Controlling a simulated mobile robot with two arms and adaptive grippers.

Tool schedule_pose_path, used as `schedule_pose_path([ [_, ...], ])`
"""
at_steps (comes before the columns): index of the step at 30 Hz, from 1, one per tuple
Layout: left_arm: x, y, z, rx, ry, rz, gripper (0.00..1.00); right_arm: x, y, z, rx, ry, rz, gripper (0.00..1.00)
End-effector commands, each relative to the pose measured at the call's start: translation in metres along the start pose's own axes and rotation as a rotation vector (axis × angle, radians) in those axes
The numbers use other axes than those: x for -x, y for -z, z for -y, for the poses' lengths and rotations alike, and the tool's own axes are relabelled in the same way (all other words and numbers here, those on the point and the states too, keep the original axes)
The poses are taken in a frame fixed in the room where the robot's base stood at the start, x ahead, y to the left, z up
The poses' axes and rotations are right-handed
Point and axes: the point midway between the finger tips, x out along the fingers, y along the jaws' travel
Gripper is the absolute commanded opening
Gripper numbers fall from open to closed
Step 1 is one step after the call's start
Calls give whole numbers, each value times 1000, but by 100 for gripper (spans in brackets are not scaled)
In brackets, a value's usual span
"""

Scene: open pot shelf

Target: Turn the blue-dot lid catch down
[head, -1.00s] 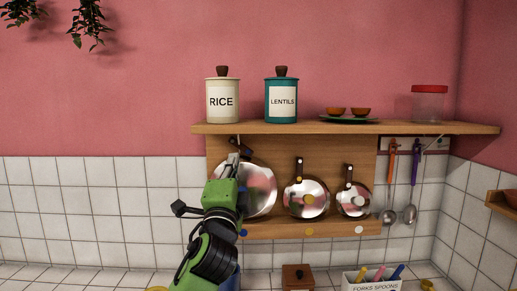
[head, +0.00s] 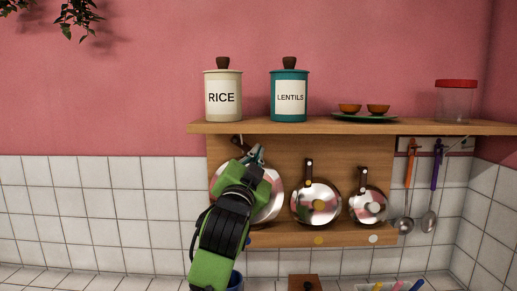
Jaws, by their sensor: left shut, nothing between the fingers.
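The largest shiny round lid (head: 272,202) hangs at the left of the wooden back board, mostly behind my left arm. Its dark catch (head: 237,141) shows at its upper left, tilted, just under the shelf; its lower part is hidden. A blue dot (head: 249,241) is partly visible on the rail below, beside my arm. My left gripper (head: 257,152) is shut and empty in front of the lid's upper part, to the right of the catch. I cannot tell whether it touches the catch or lid. My right gripper is not in view.
Two smaller lids (head: 317,203) (head: 368,205) hang to the right, above yellow and white dots. The shelf (head: 340,128) above holds rice and lentils canisters, bowls and a red-topped jar. Ladles (head: 405,222) hang right. A blue container stands below my arm.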

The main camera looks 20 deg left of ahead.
Motion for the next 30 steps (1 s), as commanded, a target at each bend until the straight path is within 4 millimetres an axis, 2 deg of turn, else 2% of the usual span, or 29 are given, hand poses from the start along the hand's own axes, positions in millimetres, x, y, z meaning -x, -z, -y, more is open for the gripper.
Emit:
schedule_pose_path([
  [9,-55,3,2,-3,-1,2,0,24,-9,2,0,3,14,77],
  [16,-93,3,2,-4,0,2,0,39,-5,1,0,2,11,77],
  [22,-84,-25,1,-4,-1,3,0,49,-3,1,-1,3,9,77],
  [30,-79,-38,0,-3,0,0,0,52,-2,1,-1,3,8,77],
])
